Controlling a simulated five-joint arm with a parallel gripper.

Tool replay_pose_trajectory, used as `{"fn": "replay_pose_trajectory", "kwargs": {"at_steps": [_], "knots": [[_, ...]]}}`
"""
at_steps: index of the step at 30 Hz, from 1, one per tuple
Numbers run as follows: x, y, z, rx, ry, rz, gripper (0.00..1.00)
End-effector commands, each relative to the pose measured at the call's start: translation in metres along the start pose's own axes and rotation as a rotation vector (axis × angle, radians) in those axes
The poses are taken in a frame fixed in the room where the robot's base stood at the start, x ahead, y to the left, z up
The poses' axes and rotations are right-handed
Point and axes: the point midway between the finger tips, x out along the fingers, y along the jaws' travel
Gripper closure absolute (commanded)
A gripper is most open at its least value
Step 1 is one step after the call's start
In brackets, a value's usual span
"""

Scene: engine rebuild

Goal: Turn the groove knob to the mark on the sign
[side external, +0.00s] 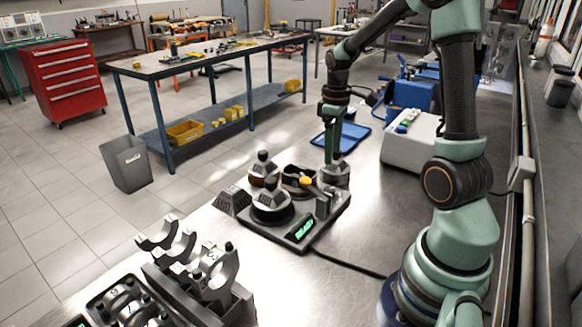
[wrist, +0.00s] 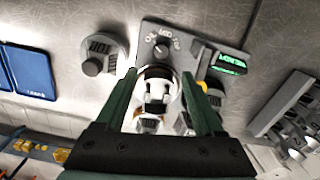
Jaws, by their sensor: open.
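The groove knob (wrist: 161,49) is a small dark dial on the grey fixture plate, with the lettering OIL, MID, TOP arced above it in the wrist view. I cannot make out which mark its pointer faces. The sign (wrist: 231,65) glows green at the plate's right edge; it also shows in the side view (side external: 303,228), its word too small to read surely. My gripper (wrist: 163,103) is open, with the knob beyond its fingertips and nothing held. In the side view my gripper (side external: 333,158) points down over the back of the fixture.
A round cylinder with a pale piston-like part (wrist: 158,90) shows between my fingers. A yellow-tipped lever (side external: 305,181) and knobbed weights (side external: 271,202) crowd the fixture. A grey numbered block (wrist: 100,52) stands to the left. A bearing rack (side external: 205,280) is in front.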

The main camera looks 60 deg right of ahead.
Motion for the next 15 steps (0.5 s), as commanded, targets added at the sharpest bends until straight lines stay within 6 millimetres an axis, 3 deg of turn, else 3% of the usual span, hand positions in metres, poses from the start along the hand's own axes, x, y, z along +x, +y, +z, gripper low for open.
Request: {"fn": "replay_pose_trajectory", "kwargs": {"at_steps": [15], "knots": [[0.091,-0.003,0.000,0.000,-0.003,-0.003,0.30]]}}
